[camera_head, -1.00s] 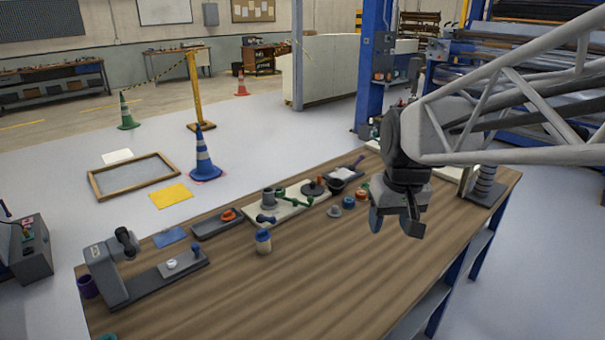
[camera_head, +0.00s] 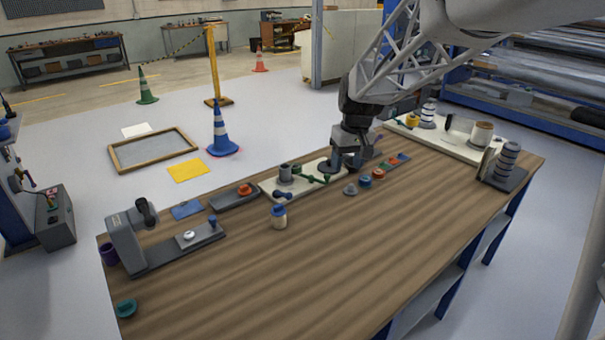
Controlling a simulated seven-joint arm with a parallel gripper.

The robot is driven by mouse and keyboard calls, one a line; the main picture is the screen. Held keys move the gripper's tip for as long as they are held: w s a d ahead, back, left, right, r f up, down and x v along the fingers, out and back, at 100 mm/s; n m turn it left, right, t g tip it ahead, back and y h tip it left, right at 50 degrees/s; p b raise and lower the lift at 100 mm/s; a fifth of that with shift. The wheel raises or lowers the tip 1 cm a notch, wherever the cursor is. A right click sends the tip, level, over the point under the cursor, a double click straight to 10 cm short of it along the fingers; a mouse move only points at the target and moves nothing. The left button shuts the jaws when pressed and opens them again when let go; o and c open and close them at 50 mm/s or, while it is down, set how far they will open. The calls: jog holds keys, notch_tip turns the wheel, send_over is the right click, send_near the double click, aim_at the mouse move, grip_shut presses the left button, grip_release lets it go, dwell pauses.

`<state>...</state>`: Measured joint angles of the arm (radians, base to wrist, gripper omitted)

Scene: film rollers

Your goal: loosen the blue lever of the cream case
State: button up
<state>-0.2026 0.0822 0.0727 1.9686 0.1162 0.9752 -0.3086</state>
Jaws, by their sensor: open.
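A cream, flat case (camera_head: 266,187) lies near the far edge of the wooden table. A small blue lever (camera_head: 283,195) lies at its front left corner. A grey cylinder (camera_head: 285,173), green levers (camera_head: 310,179) and a dark round part are on the case too. My gripper (camera_head: 346,166) points down over the right end of the case, to the right of the blue lever and apart from it. It is open. It hides part of the case's right end, and I cannot tell whether its fingers touch anything.
A cream jar with a blue cap (camera_head: 279,217) stands just in front of the blue lever. A grey tray (camera_head: 234,201) is left of the case. Small coloured knobs (camera_head: 365,180) stand right of it. The table's front middle is clear.

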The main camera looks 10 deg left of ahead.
jog(key=w+a+f+n, duration=0.2)
jog(key=w+a+f, duration=0.65)
jog(key=w, duration=0.25)
jog(key=n+g, duration=0.1)
jog(key=g, duration=0.1)
send_over(287, 196)
jog(key=w, duration=0.3)
notch_tip(287, 196, down, 10)
jog(key=shift+d+f, duration=0.1)
jog(key=shift+d, duration=0.2)
jog(key=shift+s+f, duration=0.1)
jog(key=shift+s+a+f, duration=0.15)
jog(key=shift+f, duration=1.1)
jog(key=shift+s+a+f, duration=0.15)
jog(key=shift+a+f, duration=0.05)
jog(key=shift+f, duration=1.05)
jog(key=shift+s+a+f, duration=0.15)
jog(key=shift+f, duration=1.1)
grip_shut()
